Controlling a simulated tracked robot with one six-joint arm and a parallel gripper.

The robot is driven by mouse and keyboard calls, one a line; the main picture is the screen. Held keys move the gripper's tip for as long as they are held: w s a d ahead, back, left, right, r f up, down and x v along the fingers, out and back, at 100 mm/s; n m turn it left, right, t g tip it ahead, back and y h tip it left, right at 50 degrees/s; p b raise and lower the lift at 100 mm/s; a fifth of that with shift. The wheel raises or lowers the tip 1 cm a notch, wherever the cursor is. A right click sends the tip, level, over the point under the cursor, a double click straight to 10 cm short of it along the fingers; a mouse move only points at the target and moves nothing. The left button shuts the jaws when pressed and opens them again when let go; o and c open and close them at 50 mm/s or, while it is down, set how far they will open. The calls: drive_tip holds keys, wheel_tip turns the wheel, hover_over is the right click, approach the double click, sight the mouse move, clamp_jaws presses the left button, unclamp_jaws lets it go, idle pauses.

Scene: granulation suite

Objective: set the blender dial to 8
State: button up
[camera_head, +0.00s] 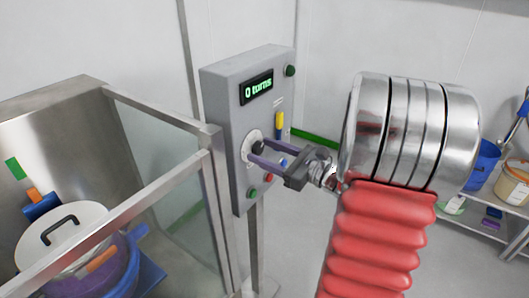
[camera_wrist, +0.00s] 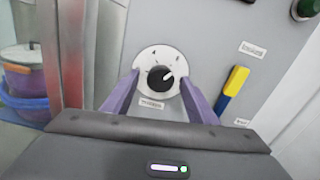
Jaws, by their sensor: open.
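The blender dial is a black knob on a round white scale plate (camera_wrist: 158,60), set in a grey control box (camera_head: 222,130). In the wrist view the black knob (camera_wrist: 160,78) has a light pointer mark toward the upper right; the scale numbers are too small to read. My gripper (camera_wrist: 160,95) is open, its two purple fingers on either side of the knob; I cannot tell whether they touch it. It also shows in the head view (camera_head: 262,150), reaching the dial from the right. The green display (camera_head: 257,88) on the box reads "0 turns".
A yellow and blue lever (camera_wrist: 232,90) sits right of the dial. Green (camera_head: 252,193) and red (camera_head: 267,178) buttons are below it, and another green button (camera_head: 290,70) is at the upper right. A glass-panelled guard (camera_head: 160,150) stands left. Shelving with tubs (camera_head: 513,183) is far right.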

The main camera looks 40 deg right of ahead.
drive_tip(key=shift+w, duration=0.1)
drive_tip(key=shift+c, duration=0.3)
drive_tip(key=c, duration=1)
drive_tip(key=shift+n, duration=0.8)
drive_tip(key=o, duration=1.1)
drive_tip(key=shift+c, duration=0.2)
